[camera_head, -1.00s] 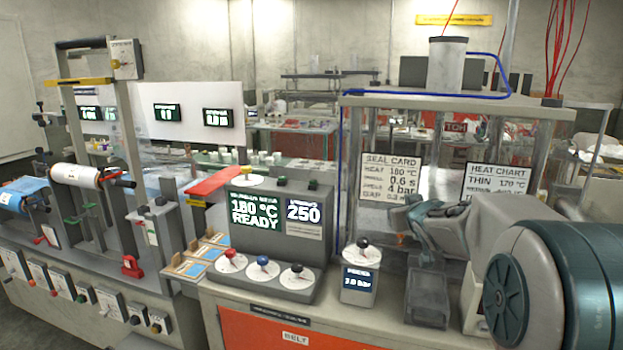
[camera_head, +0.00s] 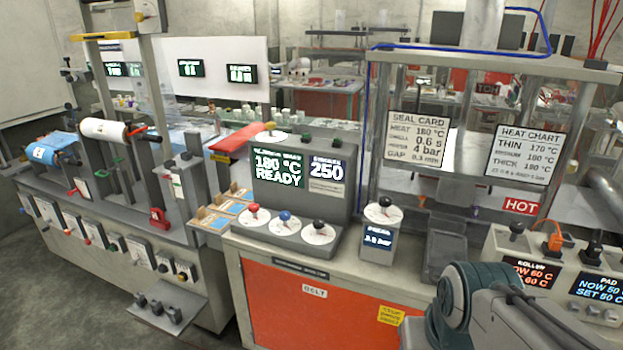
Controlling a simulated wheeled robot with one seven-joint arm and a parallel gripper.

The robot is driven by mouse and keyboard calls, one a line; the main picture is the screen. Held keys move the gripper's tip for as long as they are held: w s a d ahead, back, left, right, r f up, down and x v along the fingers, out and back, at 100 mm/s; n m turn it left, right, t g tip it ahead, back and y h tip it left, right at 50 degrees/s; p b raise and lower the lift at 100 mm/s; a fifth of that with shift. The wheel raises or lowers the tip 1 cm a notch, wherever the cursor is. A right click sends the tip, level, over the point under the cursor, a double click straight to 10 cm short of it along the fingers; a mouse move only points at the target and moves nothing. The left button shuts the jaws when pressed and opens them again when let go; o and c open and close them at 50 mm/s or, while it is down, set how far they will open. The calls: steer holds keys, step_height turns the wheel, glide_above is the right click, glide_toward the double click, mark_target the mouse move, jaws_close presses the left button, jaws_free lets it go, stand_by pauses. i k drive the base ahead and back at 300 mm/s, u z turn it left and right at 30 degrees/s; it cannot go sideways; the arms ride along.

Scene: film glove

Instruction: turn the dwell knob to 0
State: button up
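A grey sealer console stands on the bench with three knobs on white dials along its front: a red knob (camera_head: 253,209), a blue knob (camera_head: 286,215) and a black knob (camera_head: 319,226). The lettering around them is too small to read, so I cannot tell which one is the dwell knob. The console's display (camera_head: 279,169) reads 180 °C READY. The seal card (camera_head: 417,139) lists 180 °C, 0.6 s, 4 bar and a gap value. My gripper is out of view; only part of my arm shows at the lower right, apart from the knobs.
A small box with a black knob (camera_head: 383,205) stands right of the console. A grey bin (camera_head: 447,246) and roller and pad control boxes (camera_head: 537,262) lie farther right. A HOT sign (camera_head: 521,206) marks the framed machine. The space before the console knobs is clear.

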mark_target(284, 216)
steer(key=z, duration=0.2)
steer(key=k, duration=0.35)
steer(key=u, duration=0.75)
steer(key=i, duration=1.45)
steer(key=z, duration=0.5)
